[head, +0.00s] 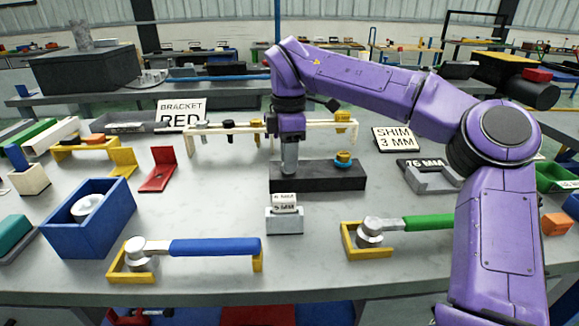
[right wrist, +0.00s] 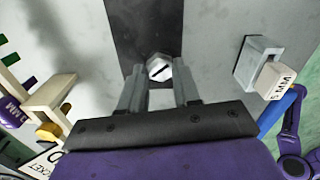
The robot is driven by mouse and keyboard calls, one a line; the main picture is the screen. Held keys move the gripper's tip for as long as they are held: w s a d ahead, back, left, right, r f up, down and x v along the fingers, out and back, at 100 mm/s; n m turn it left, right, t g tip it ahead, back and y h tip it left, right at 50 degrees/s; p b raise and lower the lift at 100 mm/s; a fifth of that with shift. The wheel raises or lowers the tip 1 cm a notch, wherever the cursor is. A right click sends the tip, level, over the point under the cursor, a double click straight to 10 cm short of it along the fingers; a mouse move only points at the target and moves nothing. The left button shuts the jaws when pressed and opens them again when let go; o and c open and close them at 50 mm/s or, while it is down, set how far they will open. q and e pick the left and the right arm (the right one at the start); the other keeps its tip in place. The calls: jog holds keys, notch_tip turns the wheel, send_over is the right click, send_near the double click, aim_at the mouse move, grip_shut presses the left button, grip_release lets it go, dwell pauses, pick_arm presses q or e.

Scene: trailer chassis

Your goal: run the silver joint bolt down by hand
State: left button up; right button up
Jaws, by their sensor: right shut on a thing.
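The silver joint bolt (right wrist: 158,67) has a hexagonal head with a dark line across it. It sits between the fingertips of my right gripper (right wrist: 159,80), which is shut on it. In the head view my right gripper (head: 289,165) points straight down at the left part of a long dark block (head: 318,187); the bolt is hidden there by the fingers. The dark block also shows in the right wrist view (right wrist: 135,22). A yellow bolt or knob (head: 343,158) stands on the block's right part. I cannot tell how deep the silver bolt sits. My left gripper is not in view.
A grey holder (head: 284,222) with size tags stands in front of the block. Blue-handled (head: 215,247) and green-handled (head: 415,223) tools rest on yellow stands. A cream rack (head: 235,130) with hanging pieces is behind. A blue box (head: 88,222) stands left.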

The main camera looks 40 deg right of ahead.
jog(key=shift+r+m+b, duration=0.2)
jog(key=shift+m+b, duration=0.5)
jog(key=o, duration=0.9)
jog(key=shift+o, duration=0.8)
jog(key=shift+a+f, duration=0.1)
notch_tip(320, 180, up, 11)
jog(key=p, duration=0.2)
jog(key=shift+f+p, duration=0.2)
jog(key=shift+p, duration=0.15)
